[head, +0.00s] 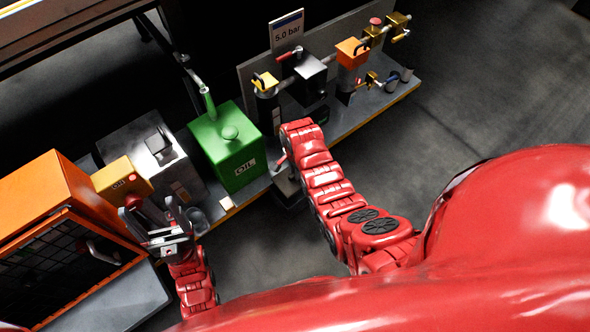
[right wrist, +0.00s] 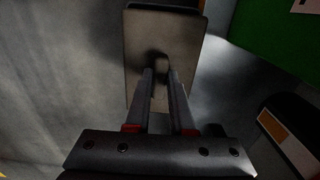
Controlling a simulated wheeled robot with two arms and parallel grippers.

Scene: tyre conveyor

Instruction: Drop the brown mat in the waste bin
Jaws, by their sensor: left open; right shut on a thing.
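My right gripper (head: 284,160) is low in front of the shelf, right of the green oil can. In the right wrist view its fingers (right wrist: 160,78) are shut on a small dark piece (right wrist: 161,66), partly hidden between them. Right behind it is a flat grey-brown rectangular panel (right wrist: 140,32) with a dark rim along its far edge. I cannot tell whether this panel is the brown mat or the top of a bin. In the head view a dark box (head: 289,190) shows under the gripper. My left gripper (head: 170,217) is open and empty at the left, near the shelf.
An orange cabinet (head: 50,195) stands at the left. Pipes and valves with an orange block (head: 351,53) fill the back right. The floor (head: 480,90) at right is clear.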

